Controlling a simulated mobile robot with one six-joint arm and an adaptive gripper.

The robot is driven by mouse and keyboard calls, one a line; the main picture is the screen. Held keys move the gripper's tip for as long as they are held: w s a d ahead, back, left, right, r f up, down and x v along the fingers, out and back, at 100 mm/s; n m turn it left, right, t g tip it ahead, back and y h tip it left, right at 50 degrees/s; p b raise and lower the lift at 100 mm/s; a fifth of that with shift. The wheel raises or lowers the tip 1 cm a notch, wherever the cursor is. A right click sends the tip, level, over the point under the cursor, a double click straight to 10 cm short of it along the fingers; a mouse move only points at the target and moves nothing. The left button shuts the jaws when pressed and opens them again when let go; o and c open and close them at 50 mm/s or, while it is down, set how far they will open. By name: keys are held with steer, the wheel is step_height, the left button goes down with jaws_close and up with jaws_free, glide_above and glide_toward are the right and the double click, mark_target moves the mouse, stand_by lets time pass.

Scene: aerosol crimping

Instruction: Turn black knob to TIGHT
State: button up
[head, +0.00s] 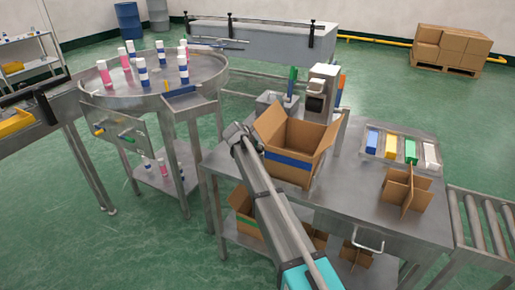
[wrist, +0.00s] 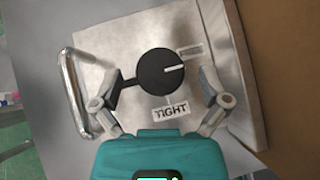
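The black knob (wrist: 160,70) is on a light metal plate in the wrist view, with its white mark pointing right. The TIGHT label (wrist: 170,110) is below the knob. A second, greyish label (wrist: 190,50) is at the knob's upper right, too blurred to read. My gripper (wrist: 166,80) is open, with one finger on each side of the knob. The left fingertip is close to the knob's edge; I cannot tell if it touches. The right finger shows a gap. In the head view my gripper (head: 239,134) is beside the open carton, and the knob is hidden.
A metal handle (wrist: 76,95) stands left of the knob. The open cardboard carton (head: 291,152) is close to my gripper on the steel table (head: 345,190). A round table (head: 150,95) with several cans is at the left. A tray of coloured packs (head: 401,149) lies at the right.

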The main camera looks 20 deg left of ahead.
steer(key=c, duration=1.1)
steer(key=shift+o, duration=0.2)
steer(key=shift+m+h, duration=0.3)
steer(key=shift+m, duration=0.1)
steer(key=shift+w+a+m+g+h, duration=0.15)
steer(key=shift+m+g+h, duration=0.25)
steer(key=shift+m+h, duration=0.3)
steer(key=m+g+h, duration=0.1)
steer(key=m, duration=0.1)
steer(key=m+g+h, duration=0.1)
steer(key=m, duration=0.1)
steer(key=shift+w+a+m, duration=0.15)
steer(key=shift+w+m, duration=0.05)
steer(key=shift+m, duration=0.1)
steer(key=m+g+h, duration=0.2)
steer(key=m+g, duration=0.1)
steer(key=m, duration=0.1)
steer(key=shift+w, duration=0.15)
steer(key=shift+m+g, duration=1)
steer(key=shift+m, duration=0.4)
